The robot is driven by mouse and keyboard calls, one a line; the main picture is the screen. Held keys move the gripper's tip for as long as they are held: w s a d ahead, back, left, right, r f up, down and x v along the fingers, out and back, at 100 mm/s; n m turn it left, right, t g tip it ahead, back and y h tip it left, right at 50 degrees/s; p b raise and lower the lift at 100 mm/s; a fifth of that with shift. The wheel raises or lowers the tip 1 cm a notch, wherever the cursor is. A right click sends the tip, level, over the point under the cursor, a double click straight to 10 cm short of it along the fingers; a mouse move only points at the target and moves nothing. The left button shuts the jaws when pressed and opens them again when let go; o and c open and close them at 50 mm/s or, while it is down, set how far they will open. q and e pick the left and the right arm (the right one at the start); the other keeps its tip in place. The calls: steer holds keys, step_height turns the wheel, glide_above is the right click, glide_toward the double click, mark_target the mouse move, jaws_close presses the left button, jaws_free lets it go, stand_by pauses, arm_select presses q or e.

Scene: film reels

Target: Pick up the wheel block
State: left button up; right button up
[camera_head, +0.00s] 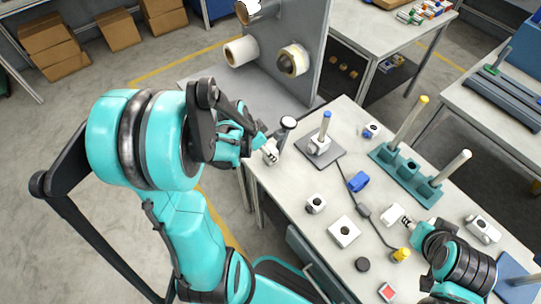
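Several small white blocks lie on the grey workbench (290,190). One with a dark round opening (316,204) is at left of centre, one with a blue-rimmed round part (371,130) is at the back, and one (482,228) is at the right. I cannot tell for sure which is the wheel block. My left gripper (270,152) is at the bench's left edge, beside a dark-topped upright tool (284,134). My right gripper (405,221) is low over the bench, close to a white block (393,213). Both fingertip gaps are too small to read.
A grey plate with a blue-tipped post (326,125) stands near the back. A green base with two tall posts (400,166) is right of it. A white square plate (344,232), blue ring (358,181), dark disc (362,264) and yellow knob (401,254) lie around the middle.

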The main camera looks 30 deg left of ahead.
arm_select(q)
steer(key=b+x, duration=0.1)
steer(key=x, duration=0.1)
steer(key=b+x, duration=0.1)
steer(key=x, duration=0.1)
steer(key=shift+w+a+f, duration=0.15)
steer(key=shift+w+f, duration=0.1)
steer(key=shift+w, duration=0.15)
steer(key=c, duration=1.4)
steer(key=shift+o, duration=0.2)
steer(key=shift+r, duration=0.15)
